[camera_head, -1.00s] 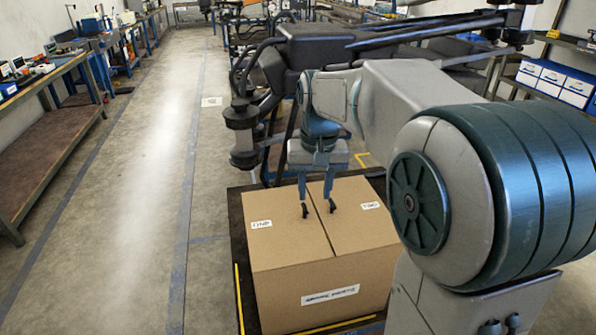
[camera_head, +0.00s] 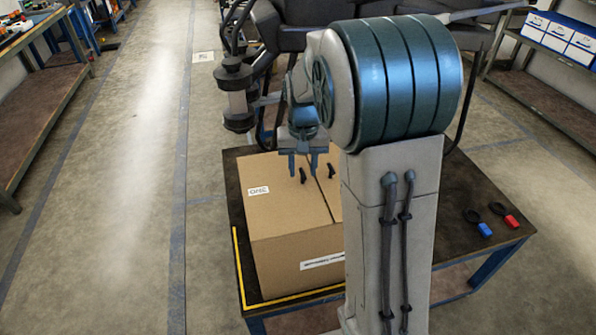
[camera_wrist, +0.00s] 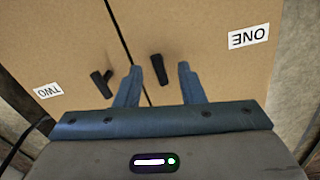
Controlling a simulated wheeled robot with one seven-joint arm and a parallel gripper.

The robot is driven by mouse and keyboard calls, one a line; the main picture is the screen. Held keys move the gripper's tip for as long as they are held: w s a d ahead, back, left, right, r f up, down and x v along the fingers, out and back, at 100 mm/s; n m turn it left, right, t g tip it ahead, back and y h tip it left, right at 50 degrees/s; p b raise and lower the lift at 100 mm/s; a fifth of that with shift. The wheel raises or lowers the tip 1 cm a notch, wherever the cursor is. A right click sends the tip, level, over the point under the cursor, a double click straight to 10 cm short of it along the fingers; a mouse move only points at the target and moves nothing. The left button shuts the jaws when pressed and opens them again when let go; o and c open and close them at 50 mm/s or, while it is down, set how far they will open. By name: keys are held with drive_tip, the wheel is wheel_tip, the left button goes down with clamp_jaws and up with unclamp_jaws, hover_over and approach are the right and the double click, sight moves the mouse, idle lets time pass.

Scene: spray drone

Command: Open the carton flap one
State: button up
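The closed cardboard carton (camera_head: 285,215) stands on a dark-topped table. Its flap one (camera_head: 275,175), labelled ONE, is flat on the left in the head view and on the right in the wrist view (camera_wrist: 215,65). Flap one's small black handle (camera_head: 303,176) stands near the seam. My gripper (camera_head: 302,166) is open above it. In the wrist view the handle (camera_wrist: 157,69) appears between my fingers, apart from both; I cannot tell whether they are level with it. Flap two (camera_wrist: 55,45) is also flat, with its own black handle (camera_wrist: 101,84); my arm hides part of it in the head view.
A blue item (camera_head: 485,229) and a red item (camera_head: 511,221) lie on the table (camera_head: 465,185) to the right. A large dark drone (camera_head: 290,25) is behind the carton. The floor aisle on the left is clear.

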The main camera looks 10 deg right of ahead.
drive_tip(key=shift+f, duration=1.05)
